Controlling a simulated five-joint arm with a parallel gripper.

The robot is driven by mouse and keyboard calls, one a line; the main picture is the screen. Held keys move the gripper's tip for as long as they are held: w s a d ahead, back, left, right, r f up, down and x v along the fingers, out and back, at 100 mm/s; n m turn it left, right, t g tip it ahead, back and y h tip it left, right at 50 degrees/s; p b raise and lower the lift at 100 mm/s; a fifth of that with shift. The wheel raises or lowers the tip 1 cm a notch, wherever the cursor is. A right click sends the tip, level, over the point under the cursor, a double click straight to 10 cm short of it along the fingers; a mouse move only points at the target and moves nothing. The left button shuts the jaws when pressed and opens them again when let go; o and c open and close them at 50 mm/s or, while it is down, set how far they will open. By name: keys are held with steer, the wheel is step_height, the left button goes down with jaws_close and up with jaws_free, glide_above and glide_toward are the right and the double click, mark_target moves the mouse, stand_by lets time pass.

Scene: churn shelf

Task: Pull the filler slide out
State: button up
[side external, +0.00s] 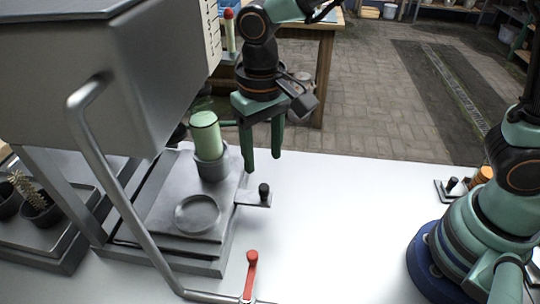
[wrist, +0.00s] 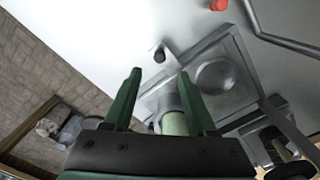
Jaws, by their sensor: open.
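The filler slide appears to be the flat grey plate (side external: 188,178) on the metal base, with a tab and an upright black knob (side external: 264,193) at its right side. The knob also shows in the wrist view (wrist: 160,54), just beyond the gap between my fingertips. My gripper (side external: 262,162) is open and empty, pointing down above and behind the knob, apart from it. In the wrist view, my gripper's two green fingers (wrist: 160,75) are spread. A grey cup (side external: 211,164) holding a pale green cylinder (side external: 206,137) stands on the plate, left of my gripper.
A large grey metal housing (side external: 95,80) overhangs the base at left. A bent metal rail (side external: 118,200) runs down its front. A red-handled lever (side external: 251,272) stands at the front. A round shallow recess (side external: 198,214) marks the plate. The white table (side external: 335,225) is clear to the right.

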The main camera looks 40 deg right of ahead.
mark_target(264, 186)
step_height(264, 186, down, 8)
steer(key=shift+f, duration=0.1)
stand_by(0.4)
jaws_close()
stand_by(1.2)
